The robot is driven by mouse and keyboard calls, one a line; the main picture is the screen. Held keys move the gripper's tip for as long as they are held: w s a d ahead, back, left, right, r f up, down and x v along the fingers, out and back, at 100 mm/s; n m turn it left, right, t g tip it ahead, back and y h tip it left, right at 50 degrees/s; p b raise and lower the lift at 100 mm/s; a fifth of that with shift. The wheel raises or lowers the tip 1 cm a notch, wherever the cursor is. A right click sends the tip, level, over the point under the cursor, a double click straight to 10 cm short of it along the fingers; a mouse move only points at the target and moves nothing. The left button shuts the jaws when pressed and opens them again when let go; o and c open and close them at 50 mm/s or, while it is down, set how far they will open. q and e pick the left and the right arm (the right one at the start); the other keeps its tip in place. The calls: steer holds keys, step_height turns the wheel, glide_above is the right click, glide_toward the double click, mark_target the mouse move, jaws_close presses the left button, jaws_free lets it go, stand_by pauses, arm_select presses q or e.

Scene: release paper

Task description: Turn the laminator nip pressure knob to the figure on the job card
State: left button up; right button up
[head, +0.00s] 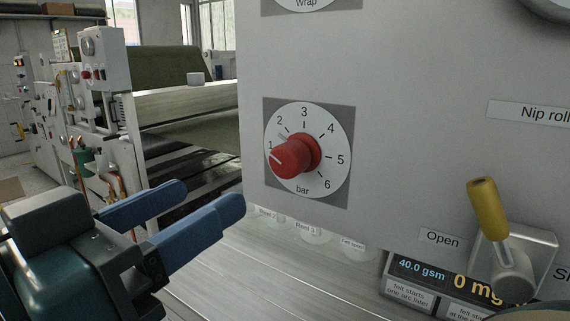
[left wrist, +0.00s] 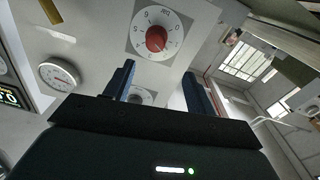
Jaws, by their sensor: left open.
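The red knob (head: 290,157) sits on a white dial (head: 335,175) marked 1 to 6 and "bar", on a grey panel. Its white line points left, close to the 1. The same knob (left wrist: 156,39) shows upside down near the top of the left wrist view. My left gripper (head: 213,200) is open and empty, to the left of and lower than the knob, apart from it. Its blue fingers (left wrist: 158,85) also show in the left wrist view. I cannot pick out a job card. My right gripper is not in view.
A yellow-handled lever (head: 488,208) labelled "Open" juts out at the right. Below it is a display (head: 420,270) reading 40.0 gsm. Part of a "Wrap" dial (head: 306,4) shows above the knob. Machinery (head: 90,90) stands behind at the left.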

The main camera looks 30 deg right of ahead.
mark_target(282, 163)
arm_select(q)
steer(key=shift+y, duration=0.3)
steer(key=p+x, duration=0.1)
steer(key=x, duration=0.2)
steer(key=p+x, duration=0.1)
steer(key=x, duration=0.3)
steer(key=s+p+x, duration=0.1)
steer(key=x, duration=0.3)
steer(key=shift+d+r, duration=0.15)
steer(key=shift+d, duration=0.35)
steer(key=shift+w+d+p, duration=0.15)
steer(key=shift+d+p, duration=0.15)
steer(key=shift+d, duration=0.15)
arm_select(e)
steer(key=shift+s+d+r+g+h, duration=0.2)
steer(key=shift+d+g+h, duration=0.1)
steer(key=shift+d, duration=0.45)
arm_select(q)
steer(key=c, duration=1)
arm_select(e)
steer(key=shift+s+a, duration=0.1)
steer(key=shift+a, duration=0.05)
